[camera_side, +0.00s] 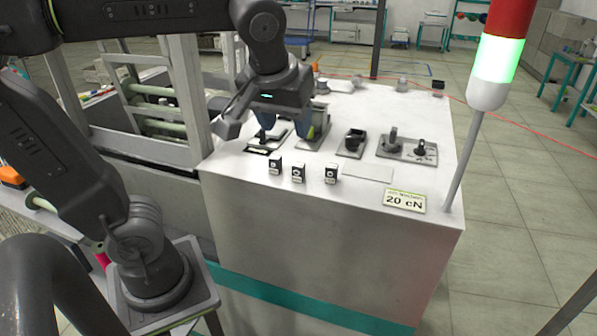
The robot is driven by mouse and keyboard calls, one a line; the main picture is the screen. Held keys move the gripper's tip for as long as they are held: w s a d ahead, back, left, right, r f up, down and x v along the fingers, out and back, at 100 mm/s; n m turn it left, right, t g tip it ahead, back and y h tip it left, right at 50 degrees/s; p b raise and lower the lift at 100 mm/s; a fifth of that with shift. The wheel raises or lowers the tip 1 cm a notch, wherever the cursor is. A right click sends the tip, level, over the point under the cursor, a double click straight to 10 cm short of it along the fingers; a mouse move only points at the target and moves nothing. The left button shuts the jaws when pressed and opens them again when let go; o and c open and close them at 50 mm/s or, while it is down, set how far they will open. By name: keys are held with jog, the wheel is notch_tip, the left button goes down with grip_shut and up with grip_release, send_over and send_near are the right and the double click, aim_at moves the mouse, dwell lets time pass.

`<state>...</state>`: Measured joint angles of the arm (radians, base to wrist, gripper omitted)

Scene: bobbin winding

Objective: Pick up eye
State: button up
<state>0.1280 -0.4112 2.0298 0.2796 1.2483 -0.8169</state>
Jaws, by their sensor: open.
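My gripper (286,128) is open, pointing down over the left part of the white bench top (405,108). Its blue fingertips are apart. A small dark part (264,136) shows just below the left fingertip, on a plate with a black-and-white label. A grey fixture plate (311,142) with a yellow-green piece lies by the right fingertip. I cannot tell which of these small parts is the eye. The gripper partly hides this area, and whether it touches anything is unclear.
Three small labelled blocks (298,174) stand along the front. Black fixtures (351,141) and a grey plate with dark posts (407,148) stand to the right. A "20 cN" sign (404,200) and a signal tower (500,62) lit green are at the right edge. A grey frame (182,90) rises at left.

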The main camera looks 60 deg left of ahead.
aim_at(299, 165)
jog(key=shift+n, duration=0.3)
jog(key=x, duration=1.3)
jog(key=shift+w+a+f, duration=0.15)
jog(key=shift+a+f, duration=0.05)
jog(key=shift+a, duration=0.1)
jog(key=shift+c, duration=0.3)
grip_shut()
jog(key=shift+r, duration=0.15)
